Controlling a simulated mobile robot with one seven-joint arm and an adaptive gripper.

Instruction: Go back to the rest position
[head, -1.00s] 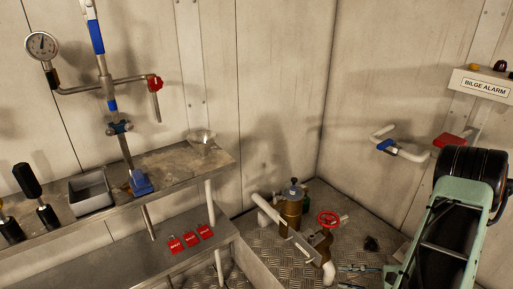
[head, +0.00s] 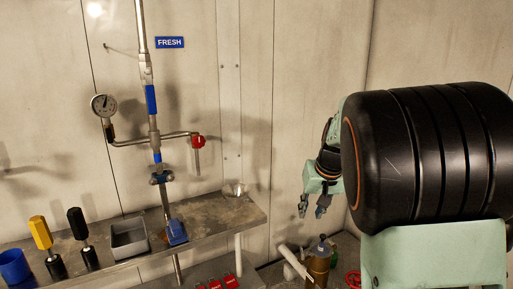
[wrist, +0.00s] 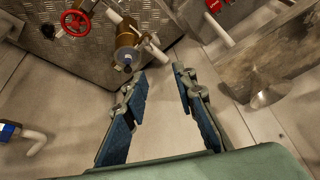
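My gripper (head: 313,207) shows in the head view right of the bench, in front of the back wall, pointing down. In the wrist view my gripper (wrist: 163,113) has its two blue-padded fingers well apart, with nothing between them. Nothing is held. My dark arm link covers much of the right side of the head view.
A bench (head: 205,225) along the wall carries a grey tray (head: 129,238), a blue cup (head: 14,268), yellow (head: 40,232) and black (head: 77,223) handled tools and a clear funnel (head: 234,189). A brass filter (head: 318,262) and red valve wheel (wrist: 76,23) stand low by the corner.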

